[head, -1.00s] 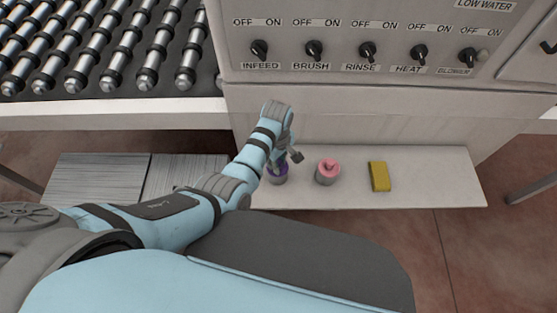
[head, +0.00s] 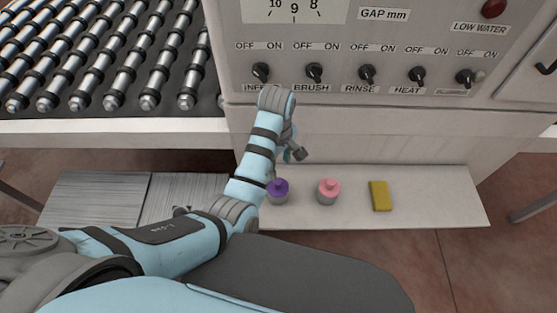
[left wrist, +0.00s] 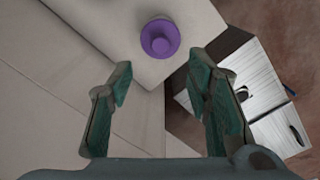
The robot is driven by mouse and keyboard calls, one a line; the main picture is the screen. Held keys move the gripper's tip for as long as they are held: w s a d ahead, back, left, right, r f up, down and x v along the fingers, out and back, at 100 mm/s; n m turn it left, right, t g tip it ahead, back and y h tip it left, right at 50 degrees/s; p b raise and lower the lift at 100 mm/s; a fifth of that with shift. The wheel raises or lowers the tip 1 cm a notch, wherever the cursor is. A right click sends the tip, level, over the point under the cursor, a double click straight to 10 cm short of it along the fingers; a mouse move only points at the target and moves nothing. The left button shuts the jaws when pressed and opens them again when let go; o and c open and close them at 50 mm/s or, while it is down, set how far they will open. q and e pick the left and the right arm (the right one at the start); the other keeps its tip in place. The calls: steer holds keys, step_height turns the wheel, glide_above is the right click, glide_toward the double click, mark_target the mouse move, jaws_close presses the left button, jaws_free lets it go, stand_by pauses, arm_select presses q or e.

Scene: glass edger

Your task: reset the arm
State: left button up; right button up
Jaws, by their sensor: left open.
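My left arm reaches in from the left in the head view. My left gripper (head: 290,153) is near the front of the machine, above the low shelf (head: 440,205). In the left wrist view its two fingers (left wrist: 165,105) stand apart with nothing between them. A purple-topped container (head: 278,190) stands on the shelf just below the gripper. It also shows in the left wrist view (left wrist: 160,38), beyond the fingertips and apart from them. My right gripper is in neither view.
A pink-topped container (head: 328,191) and a yellow block (head: 380,196) stand on the shelf to the right. The control panel with knobs (head: 367,74) rises behind. A roller conveyor (head: 110,60) is at upper left. Grey sheets (head: 100,198) lie at lower left.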

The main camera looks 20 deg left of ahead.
arm_select(q)
steer(key=shift+r, duration=0.6)
